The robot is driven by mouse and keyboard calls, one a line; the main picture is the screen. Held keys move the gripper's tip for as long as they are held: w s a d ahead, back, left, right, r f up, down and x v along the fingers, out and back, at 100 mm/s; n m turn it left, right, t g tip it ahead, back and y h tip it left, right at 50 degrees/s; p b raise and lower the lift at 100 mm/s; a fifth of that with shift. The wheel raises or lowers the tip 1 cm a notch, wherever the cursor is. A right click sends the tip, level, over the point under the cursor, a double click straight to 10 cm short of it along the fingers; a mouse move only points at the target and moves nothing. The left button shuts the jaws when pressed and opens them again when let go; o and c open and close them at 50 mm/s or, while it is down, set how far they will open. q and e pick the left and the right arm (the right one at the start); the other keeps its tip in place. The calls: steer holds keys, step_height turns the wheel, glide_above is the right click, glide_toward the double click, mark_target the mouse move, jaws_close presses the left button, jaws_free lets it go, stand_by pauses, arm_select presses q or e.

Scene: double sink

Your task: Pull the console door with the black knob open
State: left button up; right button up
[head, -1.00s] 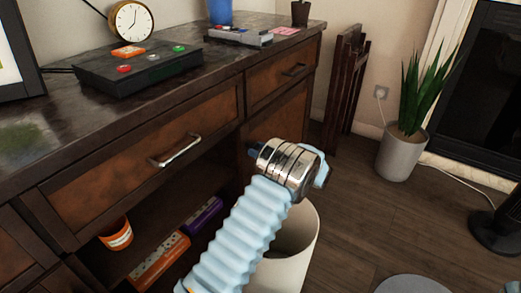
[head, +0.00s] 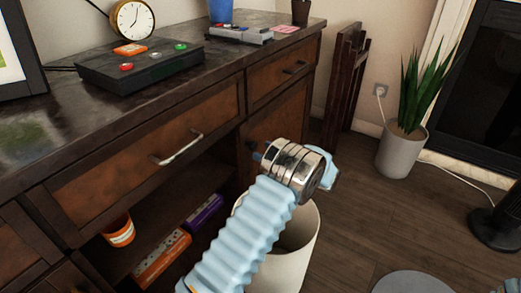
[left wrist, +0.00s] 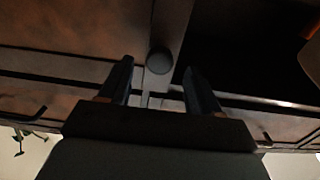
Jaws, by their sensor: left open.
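The console door (head: 275,125) is a brown panel below the small right drawer, and it looks closed. Its round black knob (left wrist: 159,60) shows in the left wrist view, ahead of and between the two fingers. My left gripper (left wrist: 159,75) is open, one finger on each side of the knob's line; I cannot tell if either finger touches it. In the head view my left gripper (head: 258,154) is at the door's left edge, partly hidden by my wrist. My right gripper does not show.
A white bin (head: 300,255) stands under my left forearm, in front of the console. An open shelf (head: 165,225) holds boxes left of the door. A drawer handle (head: 179,148) juts out nearby.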

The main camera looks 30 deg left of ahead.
arm_select(q)
steer(key=d, duration=1.1)
steer(key=shift+s+p, duration=0.3)
steer(key=shift+s, duration=0.15)
steer(key=shift+c, duration=0.2)
